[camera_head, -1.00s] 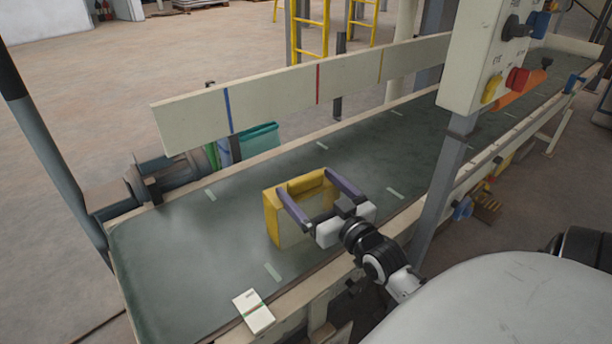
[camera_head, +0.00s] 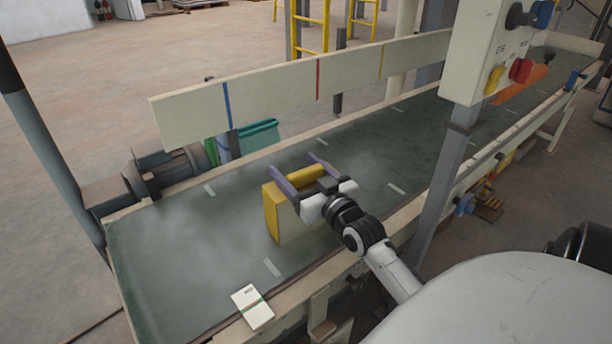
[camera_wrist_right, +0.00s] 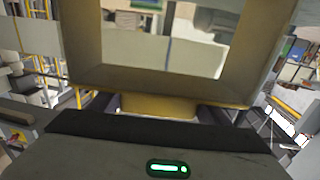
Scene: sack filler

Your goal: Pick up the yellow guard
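The yellow guard (camera_head: 271,214) stands upright on the green conveyor belt (camera_head: 180,262). It is a block-like frame with a yellow edge, a yellow top bar and a pale side. My right gripper (camera_head: 293,166) reaches over it from the right. Its purple fingers lie along the two ends of the guard's top and appear closed on it. The fingers hide part of the top. In the right wrist view the guard's frame (camera_wrist_right: 160,80) fills the upper middle, with the background showing through its opening. My left gripper is not in view.
A pale side board (camera_head: 270,100) with blue, red and yellow stripes runs along the belt's far side. A white card-like pack (camera_head: 252,306) lies at the near edge. A control box (camera_head: 490,60) on a grey post stands at right. The belt left of the guard is clear.

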